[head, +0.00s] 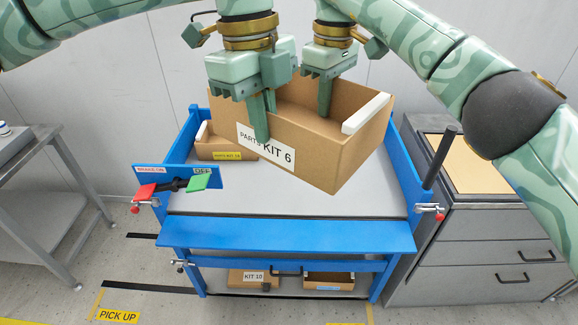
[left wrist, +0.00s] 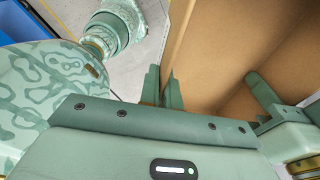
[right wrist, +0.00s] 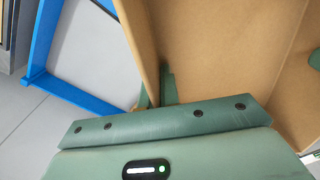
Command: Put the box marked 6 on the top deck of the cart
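The box marked KIT 6 (head: 310,157), an open cardboard box with a white strip on its right end, hangs tilted above the cart. My left gripper (head: 266,112) is shut on its labelled wall, one finger outside over the label. My right gripper (head: 324,98) is shut on another wall further back; its outer finger is hidden in the head view. Both wrist views show fingers straddling cardboard walls, the left wrist view (left wrist: 162,88) and the right wrist view (right wrist: 158,88). The blue cart (head: 290,234) has a grey top deck (head: 370,200), mostly bare beneath the box.
A small box with a yellow label (head: 226,154) stands at the deck's back left. A KIT 10 box (head: 250,283) and another box (head: 328,281) sit on the lower deck. A red-green brake lever (head: 172,187) is front left. A grey cabinet (head: 500,230) stands right.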

